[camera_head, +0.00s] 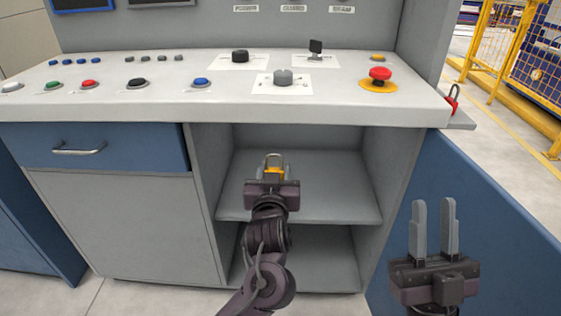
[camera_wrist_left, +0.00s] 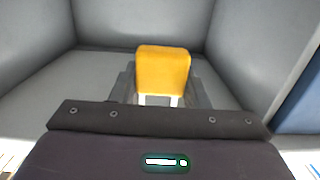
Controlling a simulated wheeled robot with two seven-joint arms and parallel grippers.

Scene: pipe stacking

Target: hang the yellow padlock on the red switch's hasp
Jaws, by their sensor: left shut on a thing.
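In the left wrist view the yellow body (camera_wrist_left: 163,70) sits between the two grey fingers (camera_wrist_left: 160,95). I cannot tell whether the padlock touches the shelf. My right gripper (camera_head: 434,228) is open and empty at the lower right, fingers up. A small red item with a shackle (camera_head: 452,100) is on a ledge at the console's right side; I cannot make out the hasp.
The shelf (camera_head: 340,190) has side walls and the console top (camera_head: 215,105) overhangs it. A red emergency button (camera_head: 380,76), knobs and coloured buttons stand on the console top. A closed blue drawer (camera_head: 95,146) is at left. Yellow fencing (camera_head: 500,45) stands at far right.

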